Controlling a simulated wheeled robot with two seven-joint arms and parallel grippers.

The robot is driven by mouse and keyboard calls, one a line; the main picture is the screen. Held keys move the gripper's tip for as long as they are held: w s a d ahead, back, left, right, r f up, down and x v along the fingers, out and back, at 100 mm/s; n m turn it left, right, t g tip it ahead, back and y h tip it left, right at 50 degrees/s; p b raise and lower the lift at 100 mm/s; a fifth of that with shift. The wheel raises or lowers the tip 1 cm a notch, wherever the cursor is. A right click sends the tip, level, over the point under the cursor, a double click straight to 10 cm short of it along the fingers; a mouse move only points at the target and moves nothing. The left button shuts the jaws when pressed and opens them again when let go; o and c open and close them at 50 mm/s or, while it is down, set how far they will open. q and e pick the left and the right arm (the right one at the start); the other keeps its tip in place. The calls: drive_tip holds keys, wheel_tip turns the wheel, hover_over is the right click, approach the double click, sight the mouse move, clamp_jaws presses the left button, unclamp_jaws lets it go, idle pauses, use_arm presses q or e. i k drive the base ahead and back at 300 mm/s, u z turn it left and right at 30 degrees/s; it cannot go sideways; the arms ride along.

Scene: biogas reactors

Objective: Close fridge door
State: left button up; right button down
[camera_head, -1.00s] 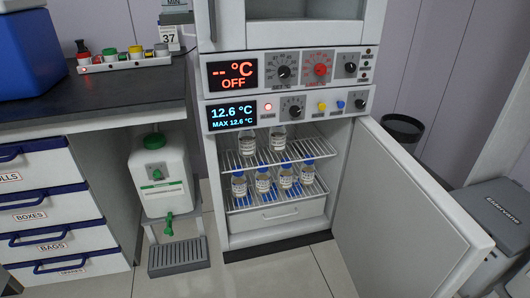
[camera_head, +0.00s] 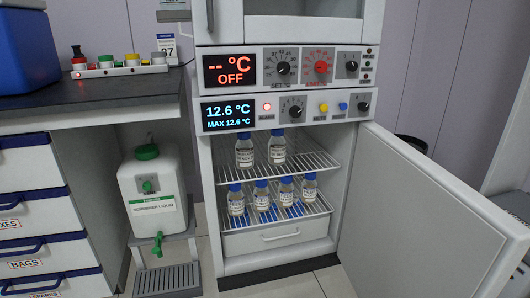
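The white fridge door (camera_head: 415,215) stands wide open in the head view, swung out to the right and toward me. It is hinged on the right side of the fridge (camera_head: 208,200). Inside, several blue-capped bottles (camera_head: 244,153) stand on two wire shelves (camera_head: 304,160), above a white drawer (camera_head: 272,236). The fridge display (camera_head: 229,115) reads 12.6 °C and a red light is lit beside it. Neither of my grippers is in view.
A grey unit with a dark worktop (camera_head: 90,98) and drawers (camera_head: 38,238) stands at the left. A white liquid canister (camera_head: 152,195) sits on a stand beside the fridge. A dark bin (camera_head: 412,143) is partly hidden behind the door. Some floor shows in front of the fridge.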

sight(412, 227)
drive_tip(key=u, duration=1.85)
drive_tip(key=k, duration=1.2)
drive_tip(key=z, duration=1.85)
drive_tip(key=i, duration=0.15)
drive_tip(key=z, duration=0.15)
